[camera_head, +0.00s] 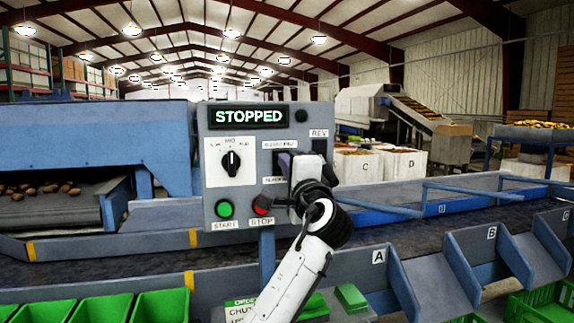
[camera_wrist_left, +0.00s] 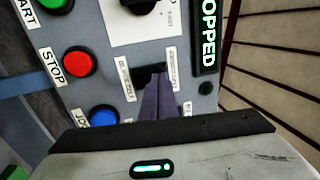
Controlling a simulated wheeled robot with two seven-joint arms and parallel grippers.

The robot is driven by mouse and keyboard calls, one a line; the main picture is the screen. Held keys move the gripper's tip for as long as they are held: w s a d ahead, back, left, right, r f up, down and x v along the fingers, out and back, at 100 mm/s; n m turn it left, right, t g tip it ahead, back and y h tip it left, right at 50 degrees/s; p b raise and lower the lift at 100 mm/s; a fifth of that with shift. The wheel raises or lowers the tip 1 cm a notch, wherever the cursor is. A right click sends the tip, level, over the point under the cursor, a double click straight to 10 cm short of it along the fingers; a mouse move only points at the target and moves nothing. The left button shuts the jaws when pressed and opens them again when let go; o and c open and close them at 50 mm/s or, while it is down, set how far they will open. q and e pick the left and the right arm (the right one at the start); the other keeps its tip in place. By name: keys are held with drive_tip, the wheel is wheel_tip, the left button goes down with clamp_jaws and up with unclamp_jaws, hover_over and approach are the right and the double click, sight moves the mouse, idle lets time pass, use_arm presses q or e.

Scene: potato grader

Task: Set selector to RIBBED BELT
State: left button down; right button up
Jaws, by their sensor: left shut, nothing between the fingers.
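The grey control panel (camera_head: 258,118) has a black selector (camera_wrist_left: 150,72) between two small labels, one above (camera_head: 279,145) and one below (camera_head: 273,181); their words are too blurred to read surely. My left gripper (camera_head: 287,160) is in front of this selector and hides most of it in the head view. In the left wrist view its fingers (camera_wrist_left: 157,88) are shut together and empty, with the tips at the selector; I cannot tell whether they touch it. The selector's position is hard to make out. My right gripper is not in view.
Close by on the panel are a black rotary knob (camera_head: 231,163), a green start button (camera_head: 224,209), a red stop button (camera_head: 262,205) and a blue button (camera_wrist_left: 103,118). The display (camera_head: 248,115) reads STOPPED. Green crates (camera_head: 160,306) stand in front, below the conveyor (camera_head: 165,260).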

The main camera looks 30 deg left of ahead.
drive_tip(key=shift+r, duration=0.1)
